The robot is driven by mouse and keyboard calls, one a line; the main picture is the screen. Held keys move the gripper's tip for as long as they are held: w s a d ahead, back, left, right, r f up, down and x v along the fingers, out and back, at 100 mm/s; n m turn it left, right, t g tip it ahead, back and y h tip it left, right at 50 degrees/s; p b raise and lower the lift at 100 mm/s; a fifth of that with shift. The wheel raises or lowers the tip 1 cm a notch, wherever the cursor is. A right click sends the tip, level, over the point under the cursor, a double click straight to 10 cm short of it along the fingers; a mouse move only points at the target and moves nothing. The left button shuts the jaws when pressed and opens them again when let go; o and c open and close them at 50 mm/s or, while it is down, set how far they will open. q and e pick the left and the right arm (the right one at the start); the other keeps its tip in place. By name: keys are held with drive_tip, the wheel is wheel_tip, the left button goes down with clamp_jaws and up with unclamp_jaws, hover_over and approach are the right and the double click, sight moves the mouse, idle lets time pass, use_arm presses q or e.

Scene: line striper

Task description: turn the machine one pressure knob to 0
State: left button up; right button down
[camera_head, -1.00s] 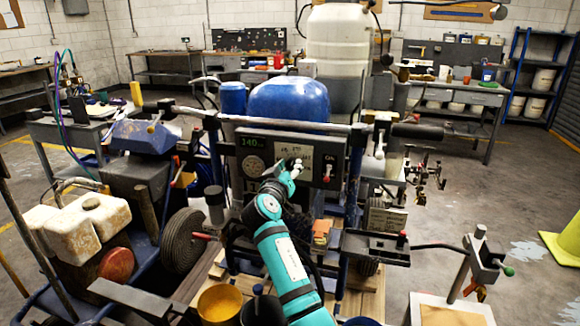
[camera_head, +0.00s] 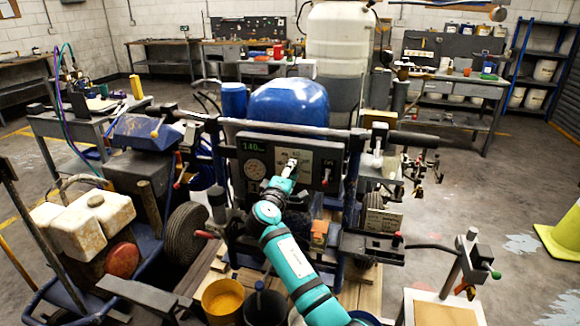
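The machine's control panel (camera_head: 318,150) faces me in the middle of the head view. It has a green digital display (camera_head: 254,147) that seems to read 140, and a round dial gauge (camera_head: 256,169) below it. My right gripper (camera_head: 290,168), on the teal arm, points at the light plate in the panel's middle. Its small fingertips are at or just in front of the panel and cover what lies behind them. I cannot clearly make out the pressure knob there, nor whether the fingers hold it. My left gripper is not in view.
A red-tipped lever (camera_head: 326,176) sits on the panel right of my gripper. A horizontal handlebar (camera_head: 340,132) runs just above the panel. A yellow bucket (camera_head: 221,300) stands below left. A yellow cone (camera_head: 565,240) stands at the far right, with open floor before it.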

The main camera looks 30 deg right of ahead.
drive_tip(key=n+p, duration=1.4)
drive_tip(key=n, duration=0.5)
drive_tip(key=shift+r+n, duration=0.1)
drive_tip(key=shift+n, duration=0.3)
drive_tip(key=c, duration=0.9)
unclamp_jaws()
drive_tip(key=shift+c, duration=0.2)
drive_tip(key=v, duration=1.2)
